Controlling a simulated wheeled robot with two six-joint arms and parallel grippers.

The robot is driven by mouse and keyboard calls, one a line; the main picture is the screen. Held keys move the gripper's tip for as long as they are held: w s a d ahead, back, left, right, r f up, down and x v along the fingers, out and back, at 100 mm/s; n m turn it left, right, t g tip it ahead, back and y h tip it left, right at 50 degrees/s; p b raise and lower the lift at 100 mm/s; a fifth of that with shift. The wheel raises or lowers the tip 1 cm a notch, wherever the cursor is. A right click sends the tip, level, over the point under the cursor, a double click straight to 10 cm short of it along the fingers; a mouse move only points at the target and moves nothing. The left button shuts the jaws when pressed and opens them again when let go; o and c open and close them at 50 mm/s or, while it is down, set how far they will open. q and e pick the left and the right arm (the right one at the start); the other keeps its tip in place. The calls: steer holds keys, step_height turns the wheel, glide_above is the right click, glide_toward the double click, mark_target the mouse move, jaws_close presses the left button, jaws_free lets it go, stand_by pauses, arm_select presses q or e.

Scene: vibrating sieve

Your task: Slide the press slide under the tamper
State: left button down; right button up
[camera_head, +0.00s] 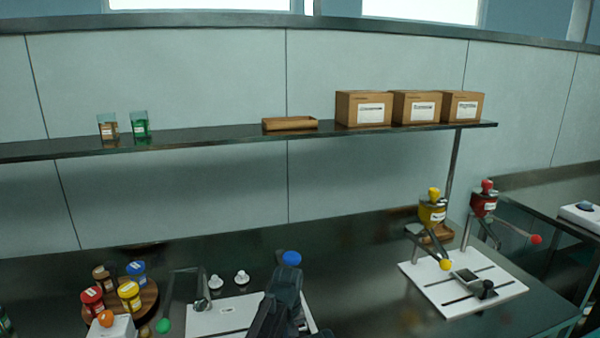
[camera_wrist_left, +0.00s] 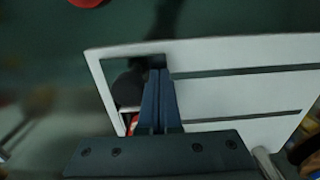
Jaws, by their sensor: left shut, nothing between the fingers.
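My left gripper (camera_wrist_left: 157,80) is shut and empty in the left wrist view, its fingers over the corner of a white slotted board (camera_wrist_left: 235,90). A dark rounded piece (camera_wrist_left: 130,86) lies beside the fingertips; I cannot tell whether it is the press slide's knob or whether they touch. In the head view my left arm covers part of the centre white board (camera_head: 222,315), with a blue knob (camera_head: 291,258) behind it. On the right, another slotted white board (camera_head: 435,288) bears a grey slide plate (camera_head: 466,278) with a black knob (camera_head: 487,288). Its yellow-topped tamper (camera_head: 432,212) stands behind the plate.
A red-topped press (camera_head: 483,204) stands behind the right board. A round wooden tray (camera_head: 148,300) with several coloured jars is at left. Two small white pieces (camera_head: 242,277) (camera_head: 216,282) stand behind the centre board. The counter between the boards is clear.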

arm_select(q)
steer(key=shift+a, duration=0.15)
steer(key=shift+s+a, duration=0.2)
steer(key=shift+a, duration=0.3)
step_height(320, 180, up, 9)
steer(key=p, duration=0.9)
